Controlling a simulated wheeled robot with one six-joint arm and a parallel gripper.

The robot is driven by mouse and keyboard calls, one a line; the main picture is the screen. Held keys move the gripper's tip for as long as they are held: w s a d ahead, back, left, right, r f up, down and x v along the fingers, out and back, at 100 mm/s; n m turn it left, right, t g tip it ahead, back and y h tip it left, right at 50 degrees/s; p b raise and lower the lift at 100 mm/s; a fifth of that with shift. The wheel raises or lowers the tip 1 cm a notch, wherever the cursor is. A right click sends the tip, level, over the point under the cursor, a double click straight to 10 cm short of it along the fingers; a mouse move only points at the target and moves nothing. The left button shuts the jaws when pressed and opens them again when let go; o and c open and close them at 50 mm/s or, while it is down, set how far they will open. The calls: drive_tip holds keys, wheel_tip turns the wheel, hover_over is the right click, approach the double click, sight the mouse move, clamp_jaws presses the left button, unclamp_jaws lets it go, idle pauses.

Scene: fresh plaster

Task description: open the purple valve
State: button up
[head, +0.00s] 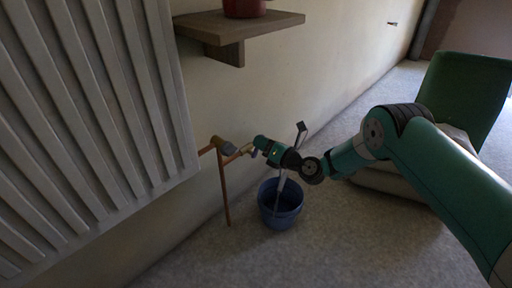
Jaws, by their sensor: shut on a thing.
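The valve (220,144) sits on a copper-coloured pipe (225,195) beside the radiator, low by the wall. Its body looks yellowish brass, with a small greyish-purple part on its right side. My gripper (245,151) reaches in from the right at the valve's height. Its fingers are shut on a part at the valve's right side, which looks like its handle. The fingers hide most of that part, so how far it is turned cannot be told.
A ribbed radiator (95,120) fills the left. A wooden shelf (235,25) with a red pot (244,8) juts from the wall above. A blue bucket (281,217) stands on the floor below my gripper. A green chair (465,95) is at the right.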

drive_tip(key=o, duration=0.6)
drive_tip(key=shift+d+f, duration=0.25)
drive_tip(key=shift+f, duration=0.3)
drive_tip(key=shift+o, duration=0.2)
drive_tip(key=shift+d, duration=0.1)
drive_tip(key=p+v, duration=1.1)
drive_tip(key=p, duration=0.4)
drive_tip(key=shift+s+d+r, duration=0.2)
drive_tip(key=shift+s, duration=0.05)
